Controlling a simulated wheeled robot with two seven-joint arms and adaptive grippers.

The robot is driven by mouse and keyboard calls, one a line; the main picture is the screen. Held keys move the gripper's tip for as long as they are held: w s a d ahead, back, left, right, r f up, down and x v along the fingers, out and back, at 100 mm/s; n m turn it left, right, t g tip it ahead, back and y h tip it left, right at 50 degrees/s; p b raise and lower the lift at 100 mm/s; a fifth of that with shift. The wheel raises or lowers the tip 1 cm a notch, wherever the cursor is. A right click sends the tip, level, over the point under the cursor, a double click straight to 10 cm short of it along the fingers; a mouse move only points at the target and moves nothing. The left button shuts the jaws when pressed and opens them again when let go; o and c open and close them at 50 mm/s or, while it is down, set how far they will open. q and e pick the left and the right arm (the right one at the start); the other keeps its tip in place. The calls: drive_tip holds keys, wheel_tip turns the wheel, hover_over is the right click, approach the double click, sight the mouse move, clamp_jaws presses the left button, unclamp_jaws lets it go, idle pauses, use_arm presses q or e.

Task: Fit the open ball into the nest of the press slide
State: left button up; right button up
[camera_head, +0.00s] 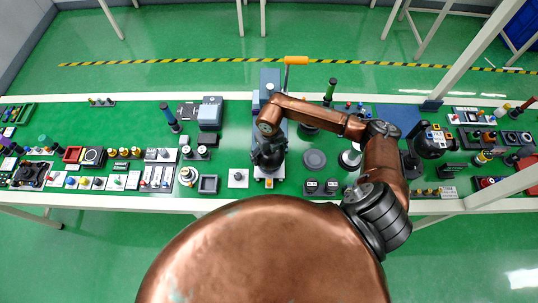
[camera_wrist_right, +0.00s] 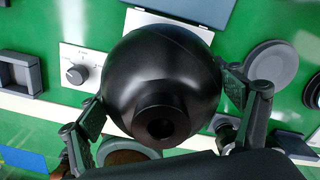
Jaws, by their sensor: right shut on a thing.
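My right gripper (camera_head: 268,158) is above the front of the press (camera_head: 270,78), a blue-grey column with an orange handle (camera_head: 295,61). In the right wrist view the gripper's fingers (camera_wrist_right: 163,112) are shut on the sides of the open ball (camera_wrist_right: 150,70), a glossy black sphere. A short round neck with a dark hole faces the camera. In the head view the ball cannot be told apart from the dark gripper. The nest is hidden behind the ball and the arm. My left gripper is not in view.
A knob panel (camera_head: 238,178) and a grey square tray (camera_head: 209,184) lie left of the press. A grey round disc (camera_head: 315,159) lies to its right. Many small parts crowd both sides of the green table.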

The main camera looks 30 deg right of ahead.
drive_tip(key=shift+f+b, duration=0.9)
drive_tip(key=shift+f, duration=0.25)
drive_tip(key=o, duration=1.3)
wheel_tip(320, 180, up, 12)
drive_tip(key=shift+a+f, duration=0.1)
